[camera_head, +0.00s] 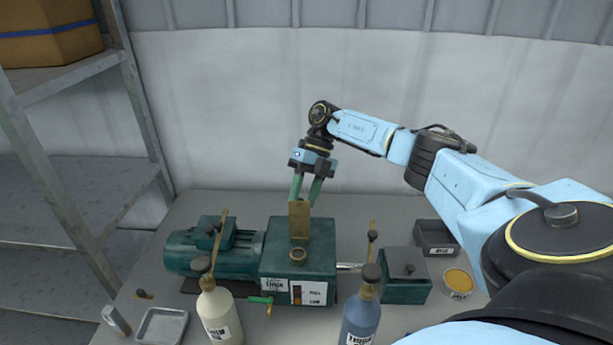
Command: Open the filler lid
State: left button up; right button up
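The filler lid (299,220) is a brass-coloured plate standing upright on top of the green gear housing (320,262). It is raised behind a round brass filler opening (298,254), which is uncovered. My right gripper (306,200) reaches down from above, its two green fingers apart. The fingertips are at the lid's upper edge and partly hidden behind it; I cannot tell whether they touch it. My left gripper is not in view.
A green motor (215,248) adjoins the housing on the left. A cream bottle (219,312) and a blue bottle (360,318) stand in front. A smaller green box (405,275), a dark bin (436,238) and a yellow-topped tin (458,283) are on the right. A metal tray (163,327) lies front left.

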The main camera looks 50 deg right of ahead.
jog(key=b+v, duration=0.1)
jog(key=v, duration=1.2)
